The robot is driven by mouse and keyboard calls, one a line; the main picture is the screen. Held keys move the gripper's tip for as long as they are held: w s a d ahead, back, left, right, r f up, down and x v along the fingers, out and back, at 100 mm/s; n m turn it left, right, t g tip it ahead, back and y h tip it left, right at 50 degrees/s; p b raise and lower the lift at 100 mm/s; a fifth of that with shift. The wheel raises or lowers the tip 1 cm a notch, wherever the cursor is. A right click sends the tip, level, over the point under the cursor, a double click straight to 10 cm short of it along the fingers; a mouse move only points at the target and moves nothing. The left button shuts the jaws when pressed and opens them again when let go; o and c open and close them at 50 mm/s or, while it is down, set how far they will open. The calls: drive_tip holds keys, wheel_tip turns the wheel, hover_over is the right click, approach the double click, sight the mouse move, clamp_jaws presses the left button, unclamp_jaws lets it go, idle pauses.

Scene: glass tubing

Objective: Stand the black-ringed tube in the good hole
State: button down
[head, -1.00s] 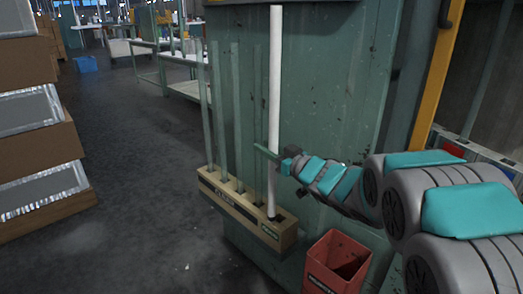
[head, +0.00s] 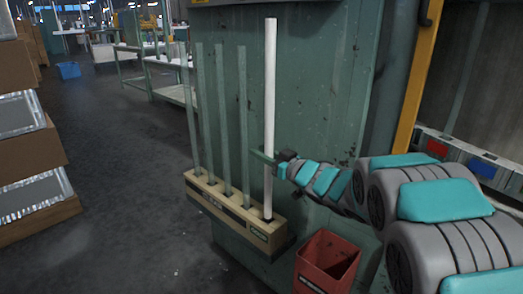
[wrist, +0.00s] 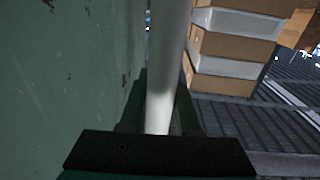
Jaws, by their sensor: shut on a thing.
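A long white tube (head: 270,95) stands upright in the head view, with a dark band at its foot (head: 267,213). My gripper (head: 268,158) is shut around its lower half. The foot is at the right end of the wooden block (head: 205,193), at the rightmost hole. I cannot tell how deep it sits there. In the wrist view, the white tube (wrist: 168,70) runs between my fingers (wrist: 160,115). The hole itself is mostly hidden by the tube.
Several greenish glass tubes (head: 221,115) stand in the block to the left of the white one. A green metal panel (head: 320,80) rises close behind. A red bin (head: 326,265) is at the lower right. Stacked boxes (head: 30,160) stand at the far left.

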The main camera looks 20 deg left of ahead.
wheel_tip(320, 180, down, 6)
drive_tip(key=b, duration=0.2)
drive_tip(key=shift+f, duration=0.15)
idle(0.5)
idle(0.5)
drive_tip(key=c, duration=0.5)
unclamp_jaws()
drive_tip(key=shift+c, duration=0.2)
drive_tip(key=shift+d, duration=0.1)
